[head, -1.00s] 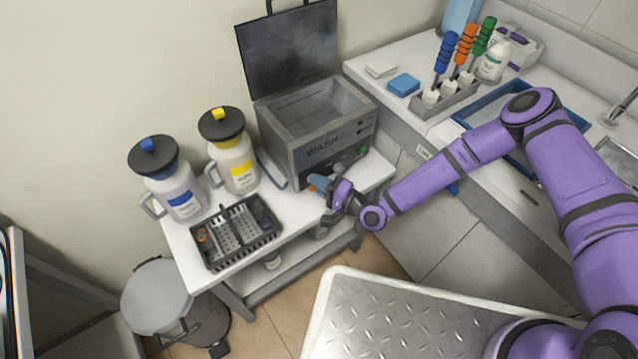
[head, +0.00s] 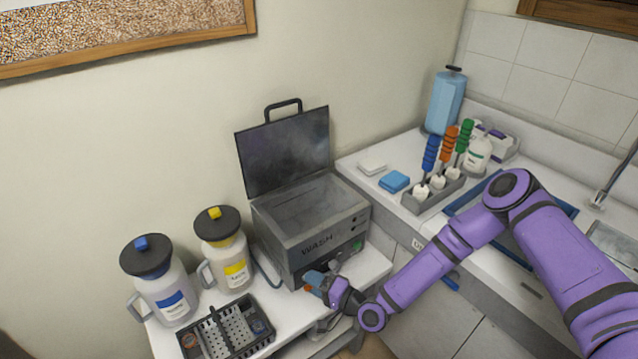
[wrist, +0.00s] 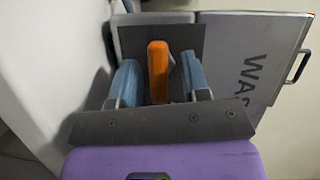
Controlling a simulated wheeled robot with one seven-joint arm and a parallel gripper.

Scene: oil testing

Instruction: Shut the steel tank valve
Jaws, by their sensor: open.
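The steel tank (head: 312,222), marked WASH, stands on the white bench with its lid (head: 285,152) raised. Its valve shows as an orange handle (head: 308,288) at the lower front, mostly hidden by my gripper in the head view. In the wrist view the orange handle (wrist: 158,72) stands between the two blue fingers. My gripper (head: 317,280) is open, with one finger on each side of the handle (wrist: 160,62).
Two jugs, blue-labelled (head: 163,285) and yellow-labelled (head: 225,255), stand left of the tank. A dark basket (head: 262,343) sits in front of them. The right counter holds a blue sponge (head: 394,181), a rack (head: 432,195) of coloured-handled tools and a white bottle (head: 479,152).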

